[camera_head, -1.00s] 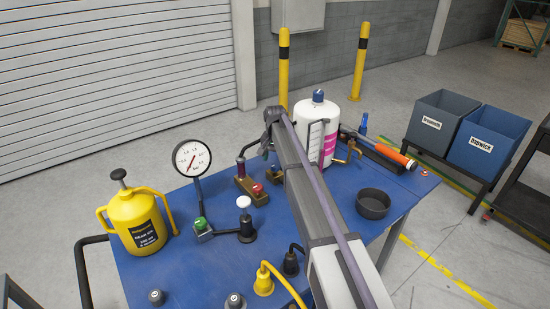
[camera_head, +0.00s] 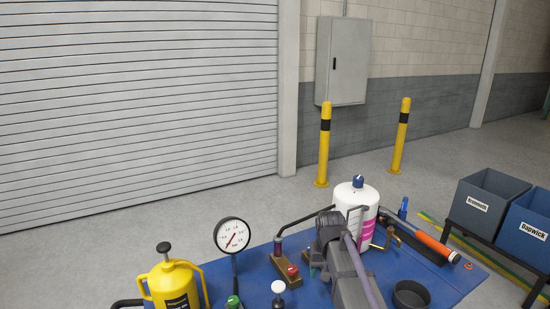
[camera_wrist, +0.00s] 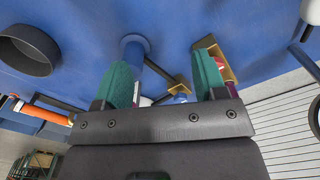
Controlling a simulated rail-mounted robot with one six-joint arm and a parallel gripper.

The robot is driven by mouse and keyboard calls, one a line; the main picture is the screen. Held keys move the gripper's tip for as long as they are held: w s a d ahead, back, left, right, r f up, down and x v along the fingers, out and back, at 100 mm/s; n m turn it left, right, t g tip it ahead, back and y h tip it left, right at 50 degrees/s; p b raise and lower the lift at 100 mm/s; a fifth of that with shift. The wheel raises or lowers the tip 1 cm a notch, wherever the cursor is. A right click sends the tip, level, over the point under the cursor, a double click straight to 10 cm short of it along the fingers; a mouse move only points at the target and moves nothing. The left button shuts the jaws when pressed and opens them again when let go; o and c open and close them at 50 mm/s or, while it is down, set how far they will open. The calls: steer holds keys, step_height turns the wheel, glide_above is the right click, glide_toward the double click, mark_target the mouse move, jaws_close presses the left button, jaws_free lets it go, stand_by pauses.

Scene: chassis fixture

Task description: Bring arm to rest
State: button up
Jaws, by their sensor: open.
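My arm reaches over the blue table (camera_head: 440,284) in the head view, and its links hide the gripper there. In the wrist view my gripper (camera_wrist: 164,86) shows two green-padded fingers set well apart. It is open and I see nothing held between the pads. Beyond the fingers are the blue table top (camera_wrist: 85,45), a blue post and a brass-coloured fitting (camera_wrist: 178,84).
A white bottle (camera_head: 357,200) stands close to my arm. A round gauge (camera_head: 232,235) and yellow can (camera_head: 174,284) are left. A dark bowl (camera_head: 411,295) and orange-handled tool (camera_head: 436,246) are right. Bins (camera_head: 486,204) stand beyond the table.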

steer(key=s+f, duration=0.1)
steer(key=s, duration=1.6)
steer(key=shift+f+n+b, duration=0.15)
steer(key=shift+n+b, duration=0.25)
steer(key=shift+b, duration=0.05)
steer(key=shift+s, duration=0.1)
